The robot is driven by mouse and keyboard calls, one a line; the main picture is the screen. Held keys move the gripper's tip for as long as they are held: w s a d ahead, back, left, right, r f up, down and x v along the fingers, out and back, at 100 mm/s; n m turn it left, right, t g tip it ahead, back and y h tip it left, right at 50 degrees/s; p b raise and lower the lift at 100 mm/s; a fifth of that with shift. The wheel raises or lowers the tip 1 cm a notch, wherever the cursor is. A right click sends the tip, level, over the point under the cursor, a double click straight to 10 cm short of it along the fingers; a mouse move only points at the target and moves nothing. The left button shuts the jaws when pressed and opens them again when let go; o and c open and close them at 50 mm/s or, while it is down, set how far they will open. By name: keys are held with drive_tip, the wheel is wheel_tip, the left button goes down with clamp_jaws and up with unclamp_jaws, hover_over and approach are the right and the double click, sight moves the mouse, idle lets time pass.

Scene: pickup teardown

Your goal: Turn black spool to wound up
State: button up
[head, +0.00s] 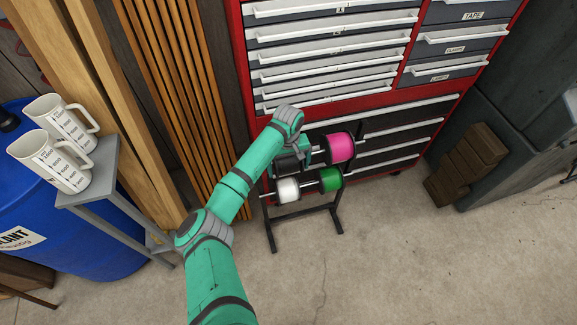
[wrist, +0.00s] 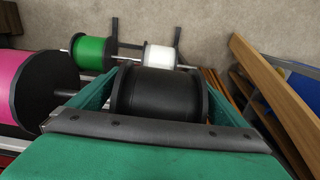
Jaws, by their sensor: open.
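The black spool (wrist: 158,93) sits in the middle of the wrist view, between the two green fingers of my gripper (wrist: 160,98). The fingers stand apart on either side of it; I cannot tell whether they touch it. In the head view my gripper (head: 299,152) is at the upper left of the spool rack, and the black spool (head: 286,163) is partly hidden behind it.
The rack (head: 338,218) also bears a pink spool (head: 340,148), a white spool (head: 288,190) and a green spool (head: 330,181). A red tool chest (head: 335,112) stands behind. Two measuring jugs (head: 58,160) stand on a grey stand at left. Floor in front is clear.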

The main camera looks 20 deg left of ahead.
drive_tip(key=c, duration=1)
drive_tip(key=shift+c, duration=0.2)
drive_tip(key=shift+d+f+t+y, duration=0.15)
drive_tip(key=shift+t+y, duration=0.15)
drive_tip(key=shift+t, duration=0.1)
drive_tip(key=shift+f+t, duration=0.1)
drive_tip(key=shift+t, duration=0.3)
drive_tip(key=shift+w+a+f+t+y, duration=0.1)
drive_tip(key=shift+f+t+y, duration=0.1)
drive_tip(key=shift+t+y, duration=0.5)
drive_tip(key=shift+w+a+f+t+y, duration=0.1)
drive_tip(key=shift+f+t+y, duration=0.15)
drive_tip(key=shift+t+y, duration=0.45)
drive_tip(key=shift+w+a+f+t+y, duration=0.15)
drive_tip(key=shift+t+y, duration=0.25)
drive_tip(key=shift+t, duration=0.6)
drive_tip(key=t, duration=0.1)
drive_tip(key=t+y, duration=0.1)
drive_tip(key=y, duration=0.1)
drive_tip(key=shift+w+a+f+t, duration=0.2)
drive_tip(key=shift+w+f+t, duration=0.1)
drive_tip(key=shift+t, duration=0.1)
drive_tip(key=shift+w+a+t+y, duration=0.2)
drive_tip(key=shift+w+t+y, duration=0.15)
drive_tip(key=shift+t+y, duration=0.6)
drive_tip(key=shift+t, duration=0.35)
drive_tip(key=o, duration=1)
